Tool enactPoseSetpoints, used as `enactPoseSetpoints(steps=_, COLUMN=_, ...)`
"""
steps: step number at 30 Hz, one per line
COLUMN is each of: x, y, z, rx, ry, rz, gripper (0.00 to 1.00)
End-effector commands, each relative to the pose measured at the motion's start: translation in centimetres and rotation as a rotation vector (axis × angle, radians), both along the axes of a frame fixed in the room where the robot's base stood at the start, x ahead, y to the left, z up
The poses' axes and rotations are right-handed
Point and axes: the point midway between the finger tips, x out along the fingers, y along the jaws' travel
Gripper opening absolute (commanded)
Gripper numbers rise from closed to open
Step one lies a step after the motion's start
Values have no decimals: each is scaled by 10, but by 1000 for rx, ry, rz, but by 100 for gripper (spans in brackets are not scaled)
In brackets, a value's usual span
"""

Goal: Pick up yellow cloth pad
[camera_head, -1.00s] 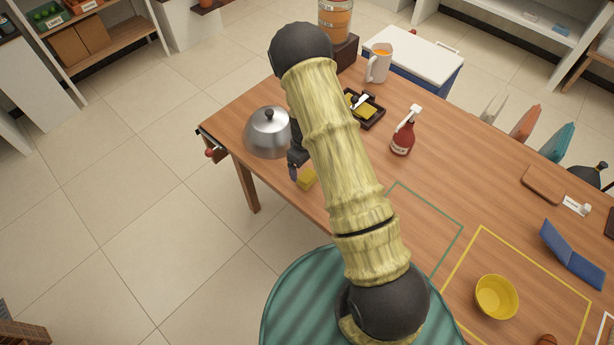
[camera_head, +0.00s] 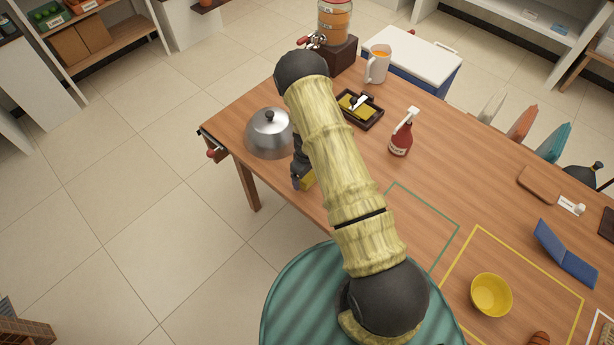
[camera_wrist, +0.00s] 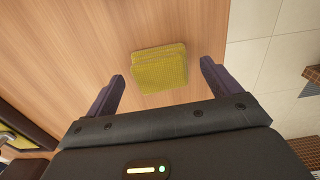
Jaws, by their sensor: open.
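The yellow cloth pad (camera_wrist: 160,72) lies on the wooden table, near the table's edge. In the wrist view it sits between and just beyond the two fingertips of my gripper (camera_wrist: 163,75), which is open with nothing in it. In the head view the pad (camera_head: 309,180) is partly hidden by my gripper (camera_head: 298,180) and arm. The gripper is close to the pad there, on its left side. I cannot tell whether a finger touches it.
A metal dome lid (camera_head: 268,133) stands close to the left of the gripper. A black tray with a yellow piece (camera_head: 374,120), a red bottle (camera_head: 401,139) and a white pitcher (camera_head: 377,66) stand farther back. A yellow bowl (camera_head: 491,295) is at the right front.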

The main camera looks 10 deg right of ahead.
Motion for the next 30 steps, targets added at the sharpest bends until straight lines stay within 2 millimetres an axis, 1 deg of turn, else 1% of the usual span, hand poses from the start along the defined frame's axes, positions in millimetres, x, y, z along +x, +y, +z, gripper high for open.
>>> enactPoseSetpoints(steps=3, x=-1, y=0, z=-10, rx=-1, ry=1, rz=0, gripper=89)
enactPoseSetpoints(steps=5, x=0, y=0, z=-12, rx=-1, ry=-1, rz=0, gripper=89)
enactPoseSetpoints(steps=20, x=0, y=0, z=-12, rx=-1, ry=-1, rz=0, gripper=89)
enactPoseSetpoints(steps=21, x=0, y=0, z=-12, rx=-1, ry=-1, rz=0, gripper=85)
enactPoseSetpoints(steps=23, x=0, y=0, z=-12, rx=-1, ry=-1, rz=0, gripper=73)
enactPoseSetpoints(steps=27, x=0, y=0, z=-12, rx=-1, ry=-1, rz=0, gripper=46)
enactPoseSetpoints(steps=28, x=0, y=0, z=-12, rx=-1, ry=-1, rz=0, gripper=41)
enactPoseSetpoints(steps=30, x=0, y=0, z=-12, rx=-1, ry=-1, rz=0, gripper=41)
